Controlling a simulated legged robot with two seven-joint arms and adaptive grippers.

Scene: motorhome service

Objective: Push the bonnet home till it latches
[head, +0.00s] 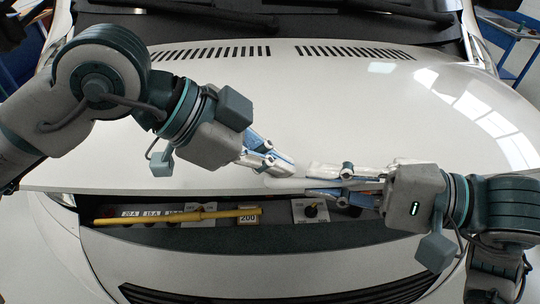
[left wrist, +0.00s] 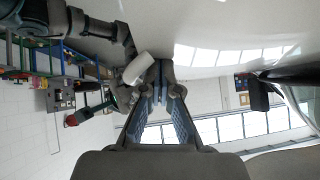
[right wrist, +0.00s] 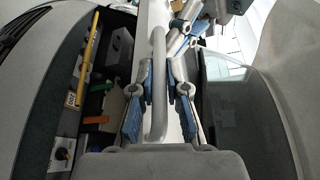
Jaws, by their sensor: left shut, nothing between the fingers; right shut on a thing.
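The white bonnet (head: 300,110) is down but stands slightly raised at its front edge, with a dark gap below it. It also shows in the right wrist view. A pale grip bar (right wrist: 158,80) runs along its front edge. My right gripper (head: 312,182) is shut around this bar, with a finger on each side in the right wrist view. My left gripper (head: 288,170) is shut and empty at the bonnet's front edge, close to the right fingertips. Whether it touches the bonnet is unclear. The latch is not visible.
In the gap lie a yellow rod (head: 180,216), fuse labels, a "200" tag (head: 248,218) and a dark knob on a pale plate (head: 311,211). The front bumper (head: 230,256) is below. The windscreen (head: 260,28) is behind. The bonnet top is clear.

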